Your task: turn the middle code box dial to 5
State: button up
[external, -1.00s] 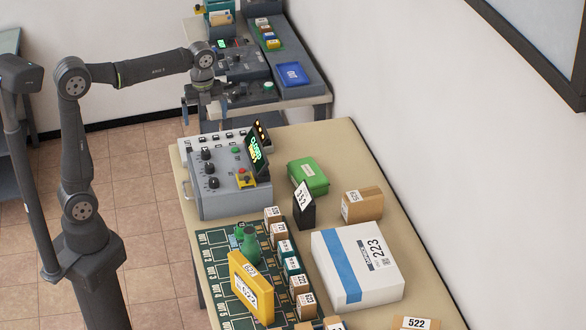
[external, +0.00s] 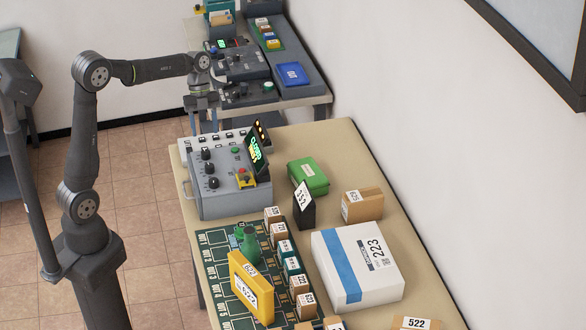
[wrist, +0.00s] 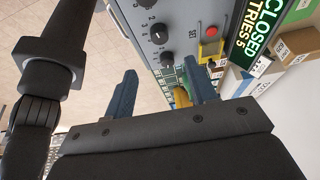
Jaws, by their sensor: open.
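The grey code box (external: 230,190) stands at the near table's far left, with a column of black dials on its sloped top. My gripper (external: 203,120) is open and empty, above and beyond the box, apart from the dials. In the wrist view its two blue-grey fingers (wrist: 162,82) point toward the panel, spread apart. The display (wrist: 257,35) reads CLOSED and TRIES 5.
A pale switch strip (external: 215,140) lies behind the box. A green case (external: 308,176), a black number stand (external: 304,210) and parcels are to the right. A yellow parcel (external: 250,285) stands in front.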

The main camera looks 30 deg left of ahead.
aim_at(209, 165)
jog(key=x, duration=1.1)
jog(key=shift+s+d+f, duration=0.1)
jog(key=shift+f, duration=0.25)
jog(key=shift+c, duration=0.4)
jog(key=c, duration=0.9)
